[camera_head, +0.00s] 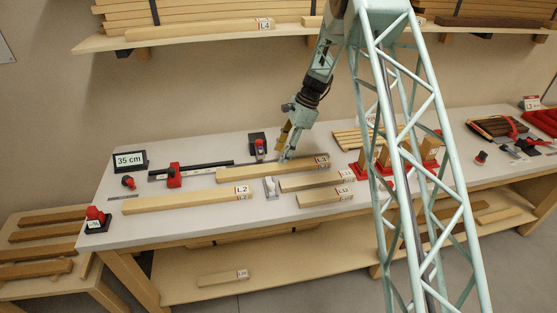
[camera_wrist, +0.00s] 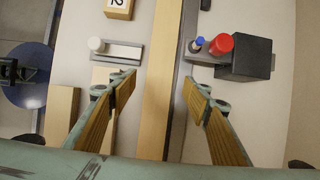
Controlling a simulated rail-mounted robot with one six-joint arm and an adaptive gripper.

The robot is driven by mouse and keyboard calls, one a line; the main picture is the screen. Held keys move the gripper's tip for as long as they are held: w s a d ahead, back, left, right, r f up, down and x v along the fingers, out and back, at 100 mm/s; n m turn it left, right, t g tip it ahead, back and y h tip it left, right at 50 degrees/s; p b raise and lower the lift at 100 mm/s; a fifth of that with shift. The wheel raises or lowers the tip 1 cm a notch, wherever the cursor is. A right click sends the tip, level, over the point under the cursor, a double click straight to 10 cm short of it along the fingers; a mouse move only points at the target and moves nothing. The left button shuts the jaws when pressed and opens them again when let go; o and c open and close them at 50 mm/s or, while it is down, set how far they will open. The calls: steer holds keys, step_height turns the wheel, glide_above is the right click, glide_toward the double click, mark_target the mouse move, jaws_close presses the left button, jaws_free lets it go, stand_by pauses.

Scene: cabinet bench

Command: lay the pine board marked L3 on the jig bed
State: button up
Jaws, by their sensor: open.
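The pine board marked L3 (camera_head: 235,171) lies on the bench, its label at its right end in the head view. In the wrist view the board (camera_wrist: 163,45) runs lengthwise between my fingers. My gripper (camera_head: 284,155) is open above the board, with one finger on each side of it (camera_wrist: 158,90). No contact shows. A dark rail (camera_head: 205,166) with a red clamp (camera_head: 174,176) lies behind and left of the board; I cannot tell how far the jig bed extends. The L3 label is out of the wrist view.
Board L2 (camera_head: 180,202) lies at front left, and two shorter boards (camera_head: 305,182) (camera_head: 322,198) at front right. A white-knobbed fixture (camera_head: 270,188) and a black block with a red knob (camera_wrist: 245,58) flank L3. A loaded shelf (camera_head: 215,36) hangs above.

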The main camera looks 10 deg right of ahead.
steer(key=shift+v, duration=2.65)
steer(key=shift+r, duration=0.1)
